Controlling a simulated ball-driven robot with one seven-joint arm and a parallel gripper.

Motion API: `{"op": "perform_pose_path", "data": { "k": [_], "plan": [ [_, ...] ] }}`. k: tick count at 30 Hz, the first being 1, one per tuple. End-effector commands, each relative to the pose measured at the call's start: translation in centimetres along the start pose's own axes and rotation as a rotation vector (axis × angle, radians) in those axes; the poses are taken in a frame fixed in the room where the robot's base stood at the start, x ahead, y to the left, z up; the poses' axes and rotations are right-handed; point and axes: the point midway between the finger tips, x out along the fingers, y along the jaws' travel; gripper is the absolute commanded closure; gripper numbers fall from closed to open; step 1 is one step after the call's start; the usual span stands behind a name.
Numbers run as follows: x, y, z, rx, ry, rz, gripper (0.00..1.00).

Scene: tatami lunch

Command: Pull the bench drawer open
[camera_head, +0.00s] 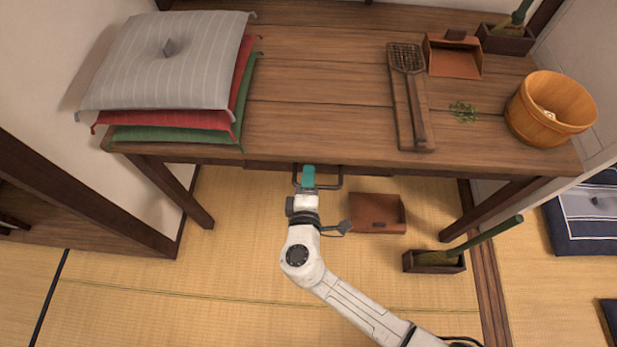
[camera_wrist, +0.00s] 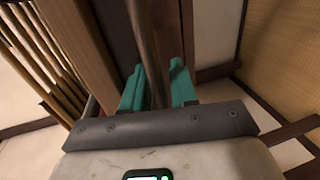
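The wooden bench (camera_head: 330,125) spans the head view. The bench drawer (camera_head: 262,167) is under its front edge, mostly hidden by the top, so how far it stands out is hard to see. Its dark bar handle (camera_head: 341,180) sticks out in front. My gripper (camera_head: 308,177) with teal fingers is at the left part of this handle. In the wrist view the handle bar (camera_wrist: 147,40) runs between the two fingertips of my gripper (camera_wrist: 157,82), one on each side. Whether both fingers press on the bar is not clear.
Cushions (camera_head: 165,65) are stacked on the bench's left end. A wooden board with a grater (camera_head: 408,95), a dustpan (camera_head: 455,58) and a bucket (camera_head: 540,125) stand at the right. On the floor, another dustpan (camera_head: 378,214) and a brush holder (camera_head: 432,262) lie near my arm.

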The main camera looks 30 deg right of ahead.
Motion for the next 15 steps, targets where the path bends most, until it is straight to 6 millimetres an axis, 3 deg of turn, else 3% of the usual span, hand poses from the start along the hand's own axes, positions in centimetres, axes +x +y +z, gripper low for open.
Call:
{"op": "perform_pose_path", "data": {
  "k": [8,15],
  "plan": [
    [-0.03,-0.01,0.00,0.000,0.000,0.000,0.99],
    [-0.03,-0.03,0.01,0.000,0.000,0.000,1.00]
  ]
}}
